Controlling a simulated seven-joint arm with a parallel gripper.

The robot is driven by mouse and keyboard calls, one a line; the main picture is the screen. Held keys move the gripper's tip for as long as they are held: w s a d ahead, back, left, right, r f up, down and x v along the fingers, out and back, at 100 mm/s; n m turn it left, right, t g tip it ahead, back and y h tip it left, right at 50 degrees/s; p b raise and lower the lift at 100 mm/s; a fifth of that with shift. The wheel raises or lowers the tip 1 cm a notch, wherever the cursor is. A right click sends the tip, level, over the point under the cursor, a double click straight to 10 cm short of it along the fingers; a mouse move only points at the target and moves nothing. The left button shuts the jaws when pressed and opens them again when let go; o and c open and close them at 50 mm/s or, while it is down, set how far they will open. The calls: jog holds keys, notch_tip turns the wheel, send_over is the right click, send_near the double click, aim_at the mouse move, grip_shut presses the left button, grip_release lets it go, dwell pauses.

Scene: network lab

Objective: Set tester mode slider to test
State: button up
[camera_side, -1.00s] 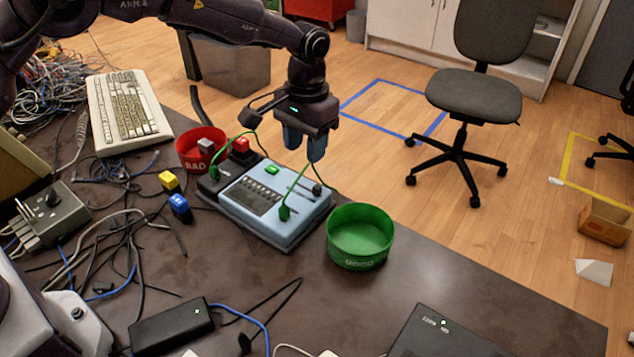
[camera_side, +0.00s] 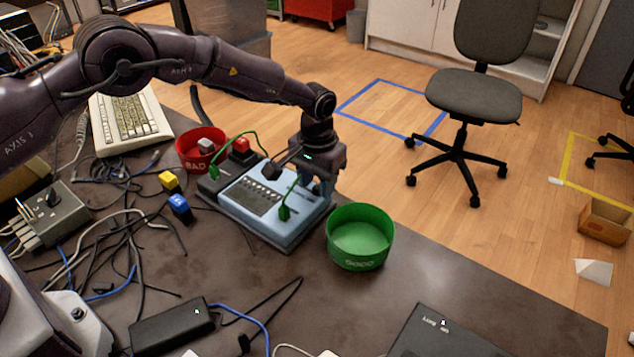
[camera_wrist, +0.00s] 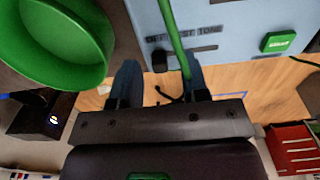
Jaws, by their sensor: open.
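The light blue tester (camera_side: 290,236) lies on the dark table, and its panel edge (camera_wrist: 225,60) fills the top of the wrist view. The black slider knob (camera_wrist: 159,60) sits at the left end of its slot, under the label OFF; TEST and TONE are printed further right. My gripper (camera_wrist: 160,72) is open, with one blue finger on either side of the knob; contact cannot be told. In the side view, my gripper (camera_side: 318,187) is low over the tester's far right corner and hides the knob.
A green cable (camera_wrist: 172,25) runs close to the right finger. A green GOOD bin (camera_side: 358,250) stands just right of the tester. A red BAD bin (camera_side: 190,152) and loose cables lie to the left.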

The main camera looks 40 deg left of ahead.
aim_at(307, 189)
jog(key=shift+f, duration=0.45)
jog(key=shift+c, duration=0.4)
grip_shut()
jog(key=shift+a, duration=1.3)
jog(key=shift+o, duration=0.4)
grip_release()
jog(key=shift+r, duration=0.15)
notch_tip(307, 189, up, 13)
